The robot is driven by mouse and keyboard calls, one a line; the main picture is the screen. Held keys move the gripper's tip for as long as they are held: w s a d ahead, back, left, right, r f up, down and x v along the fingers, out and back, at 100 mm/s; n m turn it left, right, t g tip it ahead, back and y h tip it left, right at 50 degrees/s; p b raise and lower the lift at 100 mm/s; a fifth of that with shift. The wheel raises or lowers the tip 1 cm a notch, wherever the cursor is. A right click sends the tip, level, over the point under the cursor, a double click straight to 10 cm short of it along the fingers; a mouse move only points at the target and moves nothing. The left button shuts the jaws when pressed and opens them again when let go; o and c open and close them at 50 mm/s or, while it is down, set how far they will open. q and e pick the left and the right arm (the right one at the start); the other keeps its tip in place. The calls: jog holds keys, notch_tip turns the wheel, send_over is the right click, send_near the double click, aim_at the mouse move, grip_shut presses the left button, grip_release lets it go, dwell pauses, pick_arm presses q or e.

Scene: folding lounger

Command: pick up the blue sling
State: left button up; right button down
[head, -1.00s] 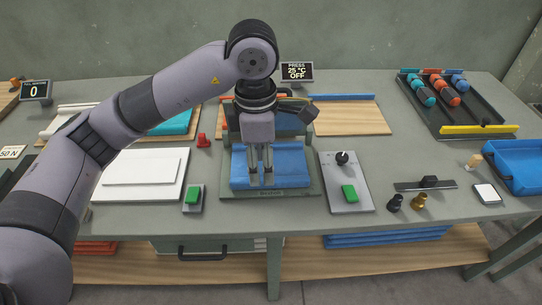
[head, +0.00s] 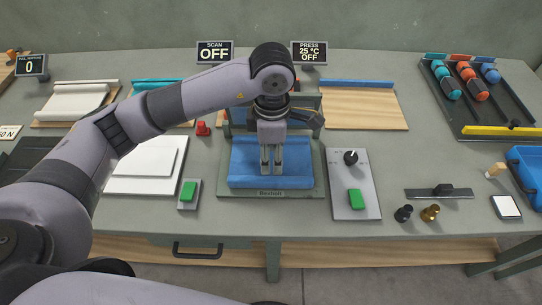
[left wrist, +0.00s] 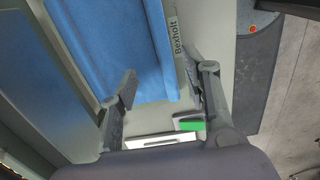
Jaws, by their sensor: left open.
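The blue sling (head: 298,160) lies on the bed of the green-grey press (head: 318,180) marked "Bexholt", at the middle of the bench. It also fills the upper middle of the left wrist view (left wrist: 105,40), running out at the top edge. My left gripper (head: 271,170) points down over the middle of the sling. Its fingers are apart, with nothing between them, and they cover a small part of the sling. In the left wrist view the open fingers (left wrist: 160,65) reach toward the sling's near edge. Whether the tips touch it I cannot tell. My right gripper is not in view.
A plate with a black knob and green button (head: 354,190) stands right of the press. A small green button box (head: 188,193) and white sheets (head: 145,165) are left. A dark rack with coloured rolls (head: 480,95) is at far right. Bench in front is clear.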

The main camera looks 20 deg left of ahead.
aim_at(271, 179)
pick_arm(q)
notch_tip(271, 179, down, 3)
jog(key=shift+w+f, duration=0.1)
jog(key=shift+f, duration=0.1)
jog(key=shift+f+p, duration=0.2)
jog(key=shift+p, duration=0.2)
jog(key=shift+s+f+p, duration=0.2)
jog(key=shift+f+p, duration=0.1)
jog(key=shift+f, duration=0.05)
notch_tip(271, 179, down, 4)
jog(key=shift+s+a+r+p, duration=0.1)
jog(key=shift+s+r+p, duration=0.1)
jog(key=shift+p, duration=0.55)
jog(key=shift+w+f, duration=0.1)
jog(key=shift+f, duration=0.25)
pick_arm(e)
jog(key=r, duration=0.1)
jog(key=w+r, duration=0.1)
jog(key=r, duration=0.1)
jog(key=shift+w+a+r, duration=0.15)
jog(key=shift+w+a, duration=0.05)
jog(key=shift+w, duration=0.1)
pick_arm(q)
jog(key=shift+c, duration=0.3)
grip_shut()
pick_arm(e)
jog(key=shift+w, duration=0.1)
